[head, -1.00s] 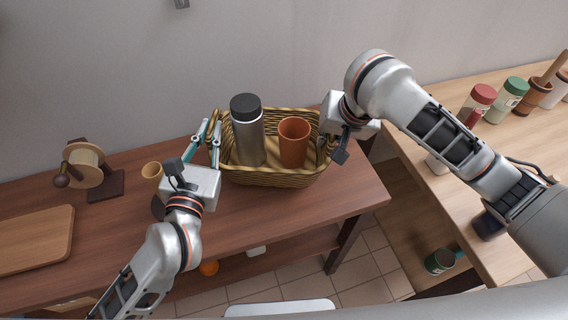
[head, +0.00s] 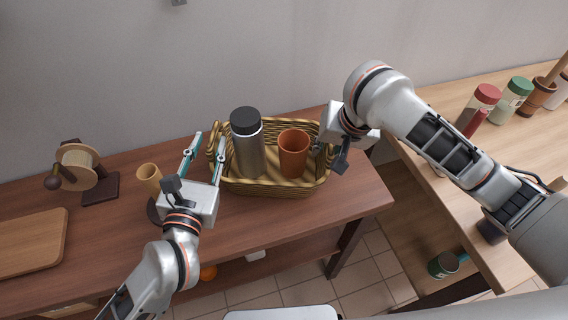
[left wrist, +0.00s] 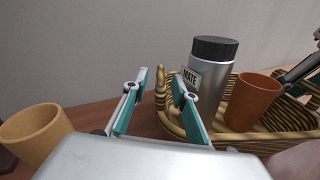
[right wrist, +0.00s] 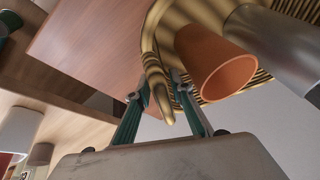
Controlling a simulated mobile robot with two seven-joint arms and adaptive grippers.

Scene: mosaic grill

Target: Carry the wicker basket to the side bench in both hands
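The wicker basket (head: 277,188) stands on the dark wooden table, near its right end. It holds a steel bottle with a black lid (head: 247,150) and an orange cup (head: 293,155). My left gripper (head: 209,142) is open at the basket's left end. In the left wrist view the left handle (left wrist: 161,82) shows between its spread fingers. My right gripper (right wrist: 161,86) is at the right end. In the right wrist view its fingers stand apart with the right handle (right wrist: 156,75) between them, and gaps show. In the head view its fingertips are partly hidden.
A light wooden bench (head: 432,105) stands at the right, with jars (head: 482,108) and pots at its back. A tan cup (head: 149,176) stands close beside my left gripper. A spool holder (head: 80,168) and a board (head: 35,240) are further left.

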